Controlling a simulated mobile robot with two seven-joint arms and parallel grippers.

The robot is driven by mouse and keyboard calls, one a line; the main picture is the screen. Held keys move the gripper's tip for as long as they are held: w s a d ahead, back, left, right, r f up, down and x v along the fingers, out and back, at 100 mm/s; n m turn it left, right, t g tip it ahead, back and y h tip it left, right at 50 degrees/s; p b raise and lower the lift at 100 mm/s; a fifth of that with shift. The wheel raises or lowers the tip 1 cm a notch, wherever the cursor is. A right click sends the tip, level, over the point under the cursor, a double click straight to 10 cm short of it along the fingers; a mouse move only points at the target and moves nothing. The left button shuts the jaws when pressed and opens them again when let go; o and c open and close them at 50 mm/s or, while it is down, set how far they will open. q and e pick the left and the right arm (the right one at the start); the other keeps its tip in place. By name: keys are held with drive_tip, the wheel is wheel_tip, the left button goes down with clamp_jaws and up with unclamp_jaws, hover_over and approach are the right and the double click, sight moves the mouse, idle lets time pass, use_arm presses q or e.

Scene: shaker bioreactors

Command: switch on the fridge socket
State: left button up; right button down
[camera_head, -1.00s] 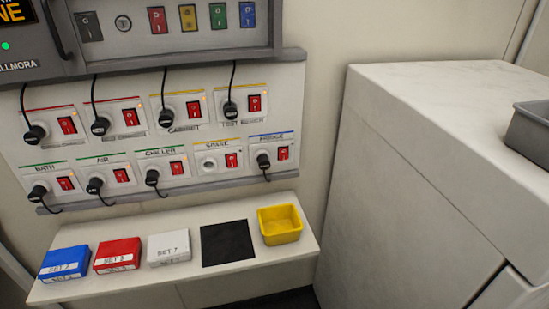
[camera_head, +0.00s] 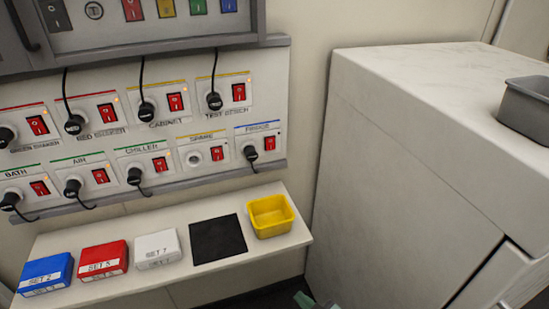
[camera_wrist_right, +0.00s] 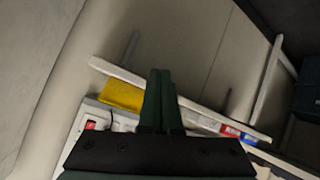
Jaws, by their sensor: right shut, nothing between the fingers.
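The fridge socket (camera_head: 262,147) is at the right end of the lower row on the wall panel, under a blue stripe. Its red rocker switch (camera_head: 269,143) sits right of a black plug (camera_head: 251,153) with a hanging cord. I cannot tell the rocker's position. A red switch (camera_wrist_right: 90,125) also shows in the right wrist view, apparently the fridge one. My right gripper (camera_head: 305,299) just shows at the bottom edge, below and away from the panel. In the wrist view its fingers (camera_wrist_right: 161,72) are together and empty. My left gripper is not in view.
Below the panel, a white shelf (camera_head: 110,237) holds a yellow bin (camera_head: 271,216), a black mat (camera_head: 218,239) and blue, red and white boxes. A large pale cabinet (camera_head: 390,150) with a grey tray (camera_head: 528,108) stands at right. Other sockets with plugs crowd the panel.

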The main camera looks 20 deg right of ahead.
sight(271, 149)
drive_tip(key=w+d+r+n+t+b, duration=0.1)
drive_tip(key=w+r+n+t+b, duration=0.1)
drive_tip(key=w+r+n, duration=0.4)
drive_tip(key=w+d+r+n+t+h+b, duration=0.1)
drive_tip(key=w+r+n, duration=0.4)
drive_tip(key=w+r, duration=0.8)
wheel_tip(271, 149, up, 2)
drive_tip(key=d+t, duration=0.1)
drive_tip(key=t, duration=0.1)
drive_tip(key=shift+d+r+n+t+h+b, duration=0.2)
drive_tip(key=shift+d+n+t+h+b, duration=0.1)
drive_tip(key=shift+n+b, duration=0.1)
drive_tip(key=shift+w, duration=0.2)
drive_tip(key=w, duration=0.4)
drive_tip(key=w+f, duration=0.1)
drive_tip(key=w, duration=0.8)
drive_tip(key=shift+w+a+f+b, duration=0.3)
drive_tip(key=shift+w+f, duration=0.05)
drive_tip(key=shift+f, duration=0.05)
